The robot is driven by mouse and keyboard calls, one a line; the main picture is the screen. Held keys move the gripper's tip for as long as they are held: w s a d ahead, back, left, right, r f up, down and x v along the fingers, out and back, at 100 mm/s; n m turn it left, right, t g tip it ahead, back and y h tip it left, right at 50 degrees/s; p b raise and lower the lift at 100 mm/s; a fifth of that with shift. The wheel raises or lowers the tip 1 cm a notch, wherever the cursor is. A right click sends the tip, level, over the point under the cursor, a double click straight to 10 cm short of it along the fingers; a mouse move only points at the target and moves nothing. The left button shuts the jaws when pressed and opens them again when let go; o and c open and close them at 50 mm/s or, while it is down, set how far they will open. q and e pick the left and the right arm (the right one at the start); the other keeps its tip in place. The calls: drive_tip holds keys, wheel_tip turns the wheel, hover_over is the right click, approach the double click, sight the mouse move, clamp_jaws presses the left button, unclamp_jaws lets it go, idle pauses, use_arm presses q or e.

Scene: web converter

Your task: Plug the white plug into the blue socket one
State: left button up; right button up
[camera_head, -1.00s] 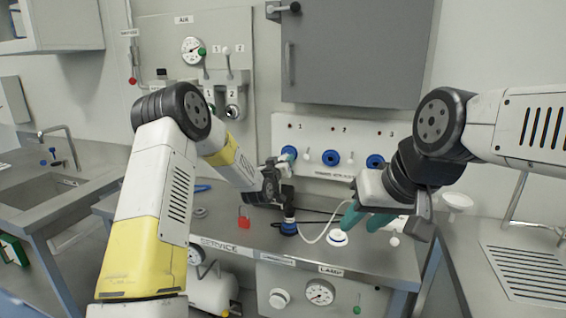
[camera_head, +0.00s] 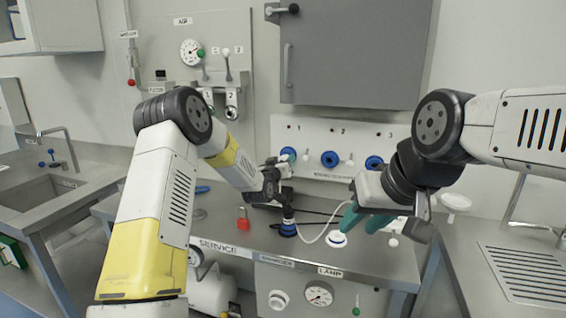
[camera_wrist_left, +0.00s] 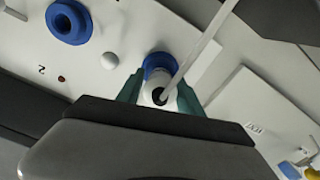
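The blue socket one (camera_head: 288,154) is the leftmost of the sockets on the white wall panel, and my left gripper is at it. In the left wrist view, the white plug (camera_wrist_left: 157,86) sits between the teal fingertips of my left gripper (camera_wrist_left: 158,92), which is shut on it. The blue ring of the socket (camera_wrist_left: 158,62) shows directly behind the plug, lined up with it. How deep the plug sits is hidden. Its white cable (camera_wrist_left: 195,48) crosses the view toward the upper right. My right gripper (camera_head: 364,219) is open and empty above the bench.
Sockets two (camera_head: 330,158) and three (camera_head: 374,163) are to the right on the panel. A blue-and-white round piece (camera_head: 337,240) and a black connector on a blue base (camera_head: 288,229) stand on the bench. A red padlock (camera_head: 243,224) is further left. A grey cabinet (camera_head: 355,52) hangs above.

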use_arm(q)
drive_tip(key=shift+o, duration=1.3)
drive_tip(key=v, duration=0.8)
drive_tip(key=shift+r, duration=0.1)
